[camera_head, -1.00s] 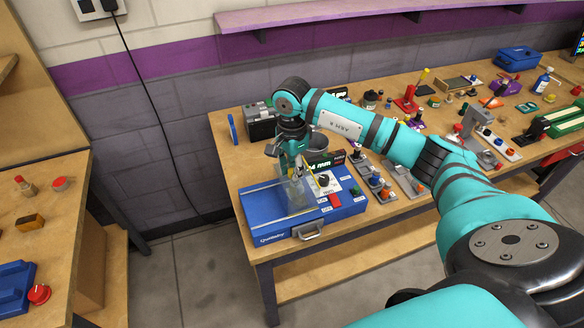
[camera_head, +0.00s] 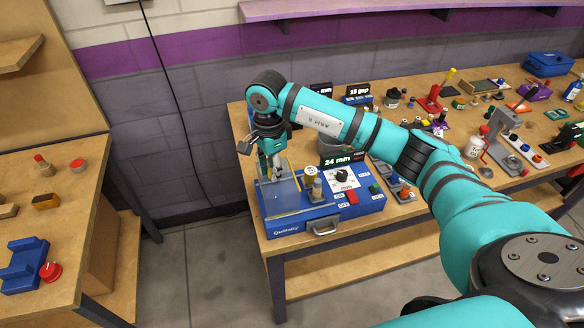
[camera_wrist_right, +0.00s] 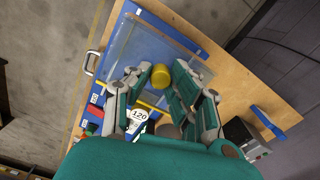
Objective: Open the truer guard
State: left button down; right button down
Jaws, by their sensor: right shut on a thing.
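The truer is a blue machine (camera_head: 296,227) on the near left corner of the workbench. It has a red button (camera_head: 351,197), a green button (camera_head: 375,189), a dial (camera_head: 342,175) and a 24 mm display (camera_head: 343,159). Its clear guard (camera_head: 279,199) is over the left part; it also shows in the right wrist view (camera_wrist_right: 126,48). My right gripper (camera_head: 277,176) is above the guard. In the right wrist view its fingers (camera_wrist_right: 160,85) are at a yellow knob (camera_wrist_right: 161,77), which it appears to grip. How far the guard is raised is unclear. My left gripper is out of view.
Behind my right arm the workbench (camera_head: 480,150) holds small tools and stations. A blue upright piece (camera_wrist_right: 268,121) and a dark box (camera_wrist_right: 243,136) stand beside the truer. Another table (camera_head: 75,225) is at the left, across a floor gap.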

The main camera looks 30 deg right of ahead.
jog(key=shift+r, duration=0.1)
jog(key=c, duration=1.2)
grip_release()
notch_tip(320, 180, up, 12)
jog(key=shift+f, duration=0.1)
